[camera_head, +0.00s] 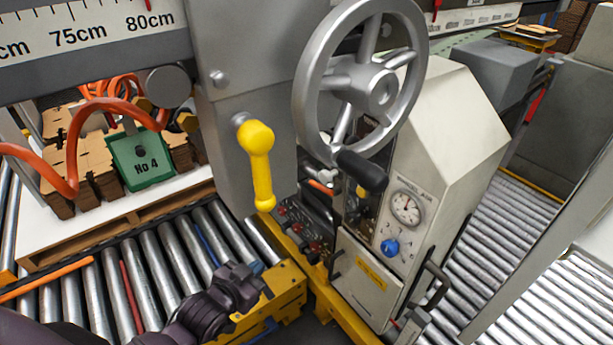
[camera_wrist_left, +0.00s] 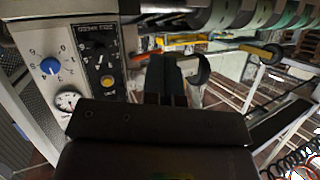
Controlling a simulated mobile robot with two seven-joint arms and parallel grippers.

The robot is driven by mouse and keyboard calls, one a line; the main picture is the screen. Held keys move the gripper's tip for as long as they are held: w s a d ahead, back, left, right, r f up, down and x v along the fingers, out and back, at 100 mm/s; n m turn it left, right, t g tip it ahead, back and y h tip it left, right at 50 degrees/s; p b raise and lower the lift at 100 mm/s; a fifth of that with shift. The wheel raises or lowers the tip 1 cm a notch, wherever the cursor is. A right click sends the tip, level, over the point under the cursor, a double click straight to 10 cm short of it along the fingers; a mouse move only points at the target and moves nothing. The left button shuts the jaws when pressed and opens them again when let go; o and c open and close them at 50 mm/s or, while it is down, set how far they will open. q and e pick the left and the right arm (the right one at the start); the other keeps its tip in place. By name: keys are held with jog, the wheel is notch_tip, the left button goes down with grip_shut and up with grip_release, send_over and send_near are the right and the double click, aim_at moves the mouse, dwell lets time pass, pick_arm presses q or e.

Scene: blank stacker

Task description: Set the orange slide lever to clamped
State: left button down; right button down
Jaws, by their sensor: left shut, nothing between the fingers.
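A small orange bar (camera_head: 320,187), which looks like the slide lever, shows partly behind the handwheel in the head view, above the dark recess of the machine. My left gripper (camera_head: 258,283) is low at the bottom centre, over the rollers and beside the yellow frame, apart from the bar. In the left wrist view its fingers (camera_wrist_left: 166,72) are together and empty. My right gripper is not in view.
A silver handwheel (camera_head: 383,88) with a black grip overhangs the area. A yellow handle (camera_head: 258,165) hangs at its left. The beige cabinet carries a gauge (camera_head: 405,208) and a blue knob (camera_head: 390,247). A yellow frame (camera_head: 285,295) stands near my gripper.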

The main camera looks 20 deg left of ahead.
pick_arm(q)
jog(key=w+a+r+m+g+h, duration=0.1)
jog(key=w+a+r+g+h, duration=0.1)
jog(key=w+r, duration=0.4)
jog(key=w+a+r+m+g+h+p, duration=0.1)
jog(key=w+r+g+h, duration=0.1)
jog(key=w+r, duration=0.5)
jog(key=w+h, duration=0.1)
jog(key=w, duration=0.5)
jog(key=shift+a+h, duration=0.3)
jog(key=shift+a, duration=0.1)
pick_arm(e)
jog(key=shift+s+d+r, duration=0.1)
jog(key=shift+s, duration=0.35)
pick_arm(q)
jog(key=b+x, duration=0.1)
jog(key=x, duration=0.8)
jog(key=shift+w+d+f, duration=0.15)
jog(key=shift+d+f, duration=0.1)
jog(key=shift+f, duration=0.05)
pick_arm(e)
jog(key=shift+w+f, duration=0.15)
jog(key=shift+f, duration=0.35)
